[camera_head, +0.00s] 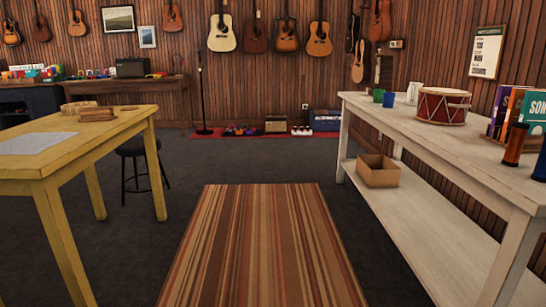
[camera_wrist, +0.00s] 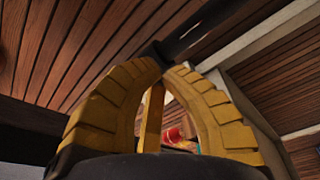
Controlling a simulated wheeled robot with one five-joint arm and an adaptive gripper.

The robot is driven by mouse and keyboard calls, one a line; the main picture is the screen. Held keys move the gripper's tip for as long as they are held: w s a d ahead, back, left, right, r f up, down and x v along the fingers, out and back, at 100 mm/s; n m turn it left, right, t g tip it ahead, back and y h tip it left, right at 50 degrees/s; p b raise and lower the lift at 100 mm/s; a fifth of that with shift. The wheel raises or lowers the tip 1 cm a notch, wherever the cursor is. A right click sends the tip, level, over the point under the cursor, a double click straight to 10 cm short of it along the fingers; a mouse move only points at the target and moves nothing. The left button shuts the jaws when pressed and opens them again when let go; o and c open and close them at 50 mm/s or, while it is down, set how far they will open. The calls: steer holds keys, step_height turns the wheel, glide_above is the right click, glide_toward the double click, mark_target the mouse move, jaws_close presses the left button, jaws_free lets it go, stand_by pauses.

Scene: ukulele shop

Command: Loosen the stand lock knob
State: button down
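A slim dark microphone stand (camera_head: 202,95) stands upright near the back wall in the head view, left of the picture's middle. Its base rests by the red mat. Its lock knob is too small to make out. My gripper (camera_wrist: 165,66) shows only in the wrist view. Its two ridged yellow fingers arch inward and their tips come together, with nothing clearly held between them. A dark bar passes by the tips; I cannot tell what it is. The gripper is not in the head view, so its distance from the stand does not show.
A striped rug (camera_head: 262,245) covers the middle floor, with open room on it. A yellow table (camera_head: 100,140) stands left, with a dark stool (camera_head: 135,150) beside it. A white workbench (camera_head: 440,140) stands right. A red mat (camera_head: 240,134) with pedals and an amplifier (camera_head: 275,125) lies at the back.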

steer(key=shift+w+r, duration=0.15)
steer(key=shift+r, duration=0.2)
steer(key=shift+s+r, duration=0.35)
steer(key=shift+r, duration=0.05)
stand_by(0.4)
steer(key=shift+s+r, duration=0.2)
steer(key=shift+r, duration=0.3)
stand_by(0.4)
steer(key=shift+s+f+g, duration=0.1)
steer(key=shift+s+g, duration=0.2)
steer(key=c, duration=1.9)
jaws_free()
steer(key=shift+c, duration=0.2)
steer(key=shift+f, duration=0.1)
jaws_close()
